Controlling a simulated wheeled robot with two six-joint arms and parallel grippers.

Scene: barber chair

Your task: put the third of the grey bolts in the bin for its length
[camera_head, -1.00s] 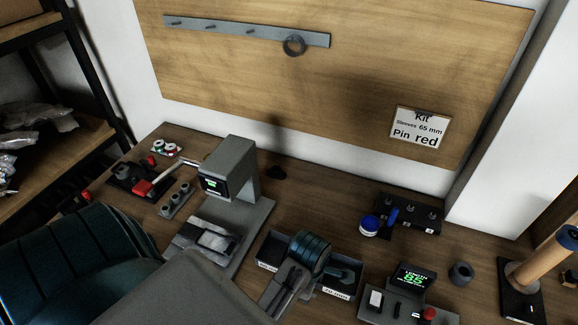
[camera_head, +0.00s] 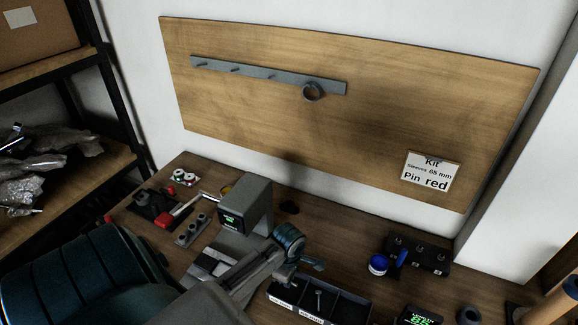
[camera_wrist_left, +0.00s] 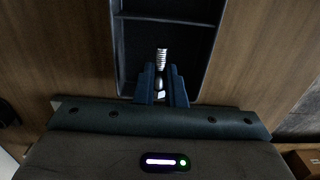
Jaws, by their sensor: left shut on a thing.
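My left gripper (camera_head: 316,265) reaches over the dark divided bin (camera_head: 346,307) at the bottom of the head view. In the left wrist view its fingers (camera_wrist_left: 162,86) are shut on a grey bolt (camera_wrist_left: 162,58). The bolt's threaded end sticks out beyond the fingertips, over a compartment of the bin (camera_wrist_left: 212,50). A bolt (camera_head: 318,299) also shows against the bin in the head view; I cannot tell whether it is the held one. The bin's front labels are too small to read. The length gauge (camera_head: 420,316) is partly cut off. My right gripper is not in view.
A grey stand with a screen (camera_head: 246,205) is left of the bin. A holder with several round sockets (camera_head: 192,231) and red-handled tools (camera_head: 165,219) lie farther left. A blue-topped pot (camera_head: 378,264) and black rack (camera_head: 425,256) stand right. Bare wood lies between.

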